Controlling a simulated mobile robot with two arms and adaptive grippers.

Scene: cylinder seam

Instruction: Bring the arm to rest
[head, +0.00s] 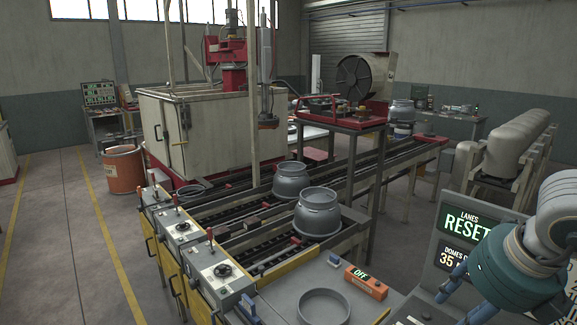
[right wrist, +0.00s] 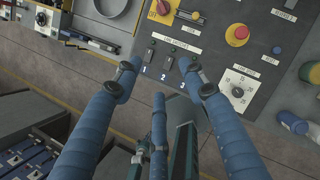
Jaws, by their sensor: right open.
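My right arm enters the head view at the right edge, with its teal and grey wrist bent down. Its gripper (head: 464,297) has blue fingers and is in front of the panel with the lit "LANES RESET" screen (head: 464,232). In the right wrist view the gripper (right wrist: 158,72) is open, its fingers spread and nothing between them. Its fingertips are over the lower edge of a dark control panel (right wrist: 213,77), near the switches (right wrist: 168,62) marked 1, 2 and 3. I cannot tell whether a fingertip touches a switch. My left gripper is not in view.
The panel also carries a red button (right wrist: 237,35), a white dial (right wrist: 238,91) and a yellow-plated switch (right wrist: 163,9). Grey domes (head: 317,212) sit on the conveyor lanes. An orange box reading "OFF" (head: 366,282) is left of the screen. Open floor (head: 60,240) lies at the left.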

